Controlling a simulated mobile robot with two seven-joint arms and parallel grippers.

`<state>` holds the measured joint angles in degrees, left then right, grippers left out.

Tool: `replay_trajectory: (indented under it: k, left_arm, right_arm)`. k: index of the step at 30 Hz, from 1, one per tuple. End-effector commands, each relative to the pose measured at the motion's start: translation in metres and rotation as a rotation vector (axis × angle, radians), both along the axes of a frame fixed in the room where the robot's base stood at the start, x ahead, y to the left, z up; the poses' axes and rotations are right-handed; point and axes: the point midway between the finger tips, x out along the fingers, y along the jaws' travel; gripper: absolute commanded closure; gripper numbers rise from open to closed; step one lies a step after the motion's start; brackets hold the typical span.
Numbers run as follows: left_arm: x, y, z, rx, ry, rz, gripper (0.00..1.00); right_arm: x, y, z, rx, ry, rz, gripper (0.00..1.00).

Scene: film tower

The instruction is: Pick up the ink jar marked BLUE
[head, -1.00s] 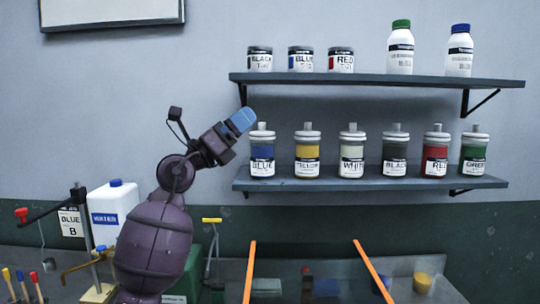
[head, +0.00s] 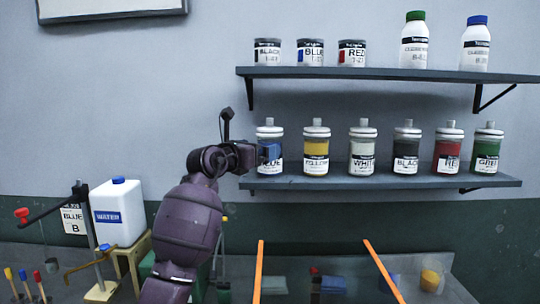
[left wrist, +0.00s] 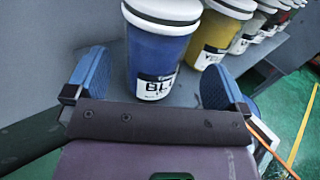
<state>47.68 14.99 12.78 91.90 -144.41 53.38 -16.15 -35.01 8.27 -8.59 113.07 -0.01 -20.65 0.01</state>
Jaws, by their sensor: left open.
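The ink jar marked BLUE (head: 266,132) stands upright at the left end of the lower shelf, with a white lid and blue contents. My left gripper (head: 266,153) is in front of it in the head view and hides part of its body and label. In the left wrist view the BLUE jar (left wrist: 158,52) shows between the two blue fingers of my open left gripper (left wrist: 155,66), with a gap on each side. The view does not show clearly how deep it sits between them. My right gripper is not in view.
The YELLOW jar (head: 316,150) stands just right of the BLUE jar, then several other jars along the lower shelf (head: 380,183). The upper shelf (head: 390,74) holds tins, one a BLUE tin (head: 310,53), and two white bottles. A water container (head: 118,214) stands lower left.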

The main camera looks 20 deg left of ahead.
Motion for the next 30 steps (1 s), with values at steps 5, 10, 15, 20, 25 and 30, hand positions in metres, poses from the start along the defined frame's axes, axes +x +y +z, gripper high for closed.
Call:
replay_trajectory:
  k: [5,10,15,20,25,30]
  left_arm:
    - [0.008,-0.002,0.001,-0.001,0.001,0.0,0.0]
    - [0.025,-0.008,0.007,-0.003,0.002,-0.001,0.0]
    - [0.044,-0.015,0.009,-0.002,0.002,-0.001,0.0]
    - [0.053,-0.017,0.007,-0.001,0.0,0.0,0.0]
    - [0.054,-0.017,0.007,0.0,-0.001,0.001,0.0]
    - [0.054,-0.018,0.007,0.0,-0.001,0.0,0.12]
  right_arm:
    - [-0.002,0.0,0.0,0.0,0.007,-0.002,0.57]
    - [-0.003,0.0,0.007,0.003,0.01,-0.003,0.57]
    - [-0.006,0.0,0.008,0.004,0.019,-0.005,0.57]
    - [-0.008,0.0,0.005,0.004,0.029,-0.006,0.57]
    - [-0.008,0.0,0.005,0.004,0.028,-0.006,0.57]
    - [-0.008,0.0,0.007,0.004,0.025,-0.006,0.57]
